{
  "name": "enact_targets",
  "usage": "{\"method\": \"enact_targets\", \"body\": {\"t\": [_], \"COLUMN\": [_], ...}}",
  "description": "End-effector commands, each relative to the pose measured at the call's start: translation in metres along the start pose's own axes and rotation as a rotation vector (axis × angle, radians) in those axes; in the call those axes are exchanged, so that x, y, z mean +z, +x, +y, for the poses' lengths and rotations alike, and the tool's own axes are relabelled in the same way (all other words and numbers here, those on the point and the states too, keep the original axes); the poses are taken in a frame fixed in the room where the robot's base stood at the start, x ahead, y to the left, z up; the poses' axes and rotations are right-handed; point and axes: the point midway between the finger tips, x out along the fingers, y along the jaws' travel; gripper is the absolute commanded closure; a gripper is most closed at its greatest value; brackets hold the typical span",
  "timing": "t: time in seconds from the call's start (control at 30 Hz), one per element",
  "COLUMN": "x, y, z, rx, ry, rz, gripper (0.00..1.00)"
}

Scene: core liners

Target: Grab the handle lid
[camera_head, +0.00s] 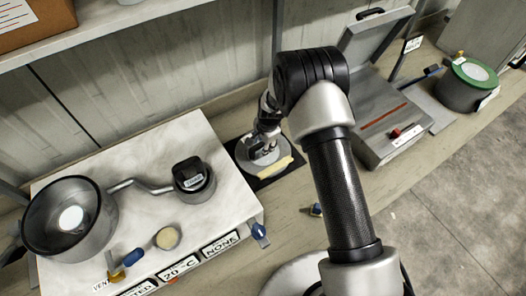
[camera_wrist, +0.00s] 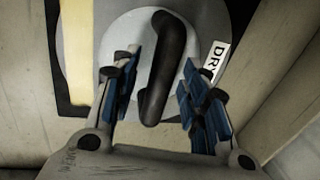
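The handle lid (camera_head: 248,160) is a round grey disc lying on a dark square mat on the bench, left of my arm in the head view. In the wrist view the lid (camera_wrist: 118,40) carries a black arched handle (camera_wrist: 167,65), a white "DRY" label and a pale yellow strip. My gripper (camera_wrist: 160,95) is open, with a blue-padded finger on each side of the handle. Gaps show between the pads and the handle. In the head view my gripper (camera_head: 266,142) is over the lid and partly covers it; the handle is hard to make out there.
A white-topped unit (camera_head: 120,170) with a metal pot (camera_head: 95,235) and a smaller black-topped vessel (camera_head: 195,180) stands at left. An open grey case (camera_head: 385,120) and a green-rimmed pot (camera_head: 462,95) are at right. A shelf (camera_head: 120,22) runs along the upper left.

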Motion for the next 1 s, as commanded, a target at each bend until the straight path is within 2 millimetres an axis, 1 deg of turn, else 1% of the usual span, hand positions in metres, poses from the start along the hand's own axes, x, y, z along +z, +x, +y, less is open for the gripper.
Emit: {"method": "enact_targets", "body": {"t": [0.07,0.57,1.0], "x": [0.0,-0.0001,0.0], "y": [-0.0001,-0.0002,-0.0001], "z": [0.0001,0.0004,0.0005], "rx": [0.0,0.001,0.001], "ry": [0.0,0.0,0.0], "rz": [0.0,0.0,0.0], "gripper": [0.66,1.0,1.0]}}
